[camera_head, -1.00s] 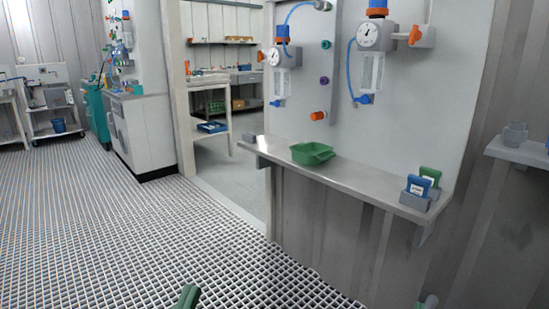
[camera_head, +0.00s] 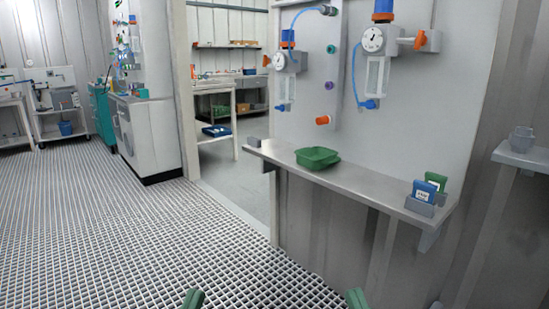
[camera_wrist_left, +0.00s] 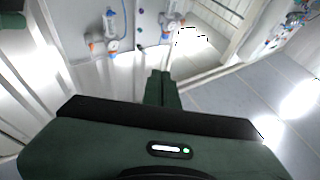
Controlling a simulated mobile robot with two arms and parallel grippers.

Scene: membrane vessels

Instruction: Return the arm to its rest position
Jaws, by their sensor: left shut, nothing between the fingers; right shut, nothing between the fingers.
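My left gripper (camera_head: 193,298) shows only as a green tip at the bottom edge of the head view. In the left wrist view its dark green fingers (camera_wrist_left: 162,88) are together with nothing between them. My right gripper (camera_head: 356,299) shows as a second green tip at the bottom edge, further right, and it holds nothing visible. Both stand apart from the wall shelf (camera_head: 350,183). Most of both arms lies outside the head view.
The shelf carries a green tray (camera_head: 318,157) and a grey holder (camera_head: 420,206) with a blue and a green packet. Gauges (camera_head: 373,40) and blue tubing hang above it. A small shelf (camera_head: 522,155) juts out at right. The grating floor (camera_head: 150,235) at left is clear.

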